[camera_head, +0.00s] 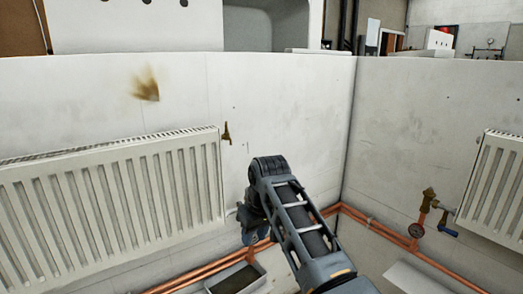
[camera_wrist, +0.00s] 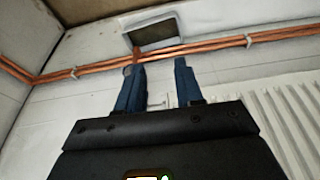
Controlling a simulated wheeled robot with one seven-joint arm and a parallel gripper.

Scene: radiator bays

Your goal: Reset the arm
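My arm reaches from the bottom of the head view toward the corner of the bay, bent at a joint near the wall. My gripper (camera_head: 256,240) hangs down from it, beside the lower right end of the left radiator (camera_head: 115,195) and partly hidden by the arm. In the wrist view, my gripper (camera_wrist: 159,68) shows two blue fingers well apart, with nothing held between them. White wall and a small, unclear fitting show in the gap. The left finger's tip overlaps a copper stub in the picture; I cannot tell whether they touch.
Copper pipes (camera_head: 385,230) run low along both walls, close to my gripper. A dark-centred tray (camera_head: 236,279) lies below it. A second radiator (camera_head: 498,188) with a brass valve (camera_head: 429,196) and gauge is at right. A small brass fitting (camera_head: 226,134) is above the left radiator's end.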

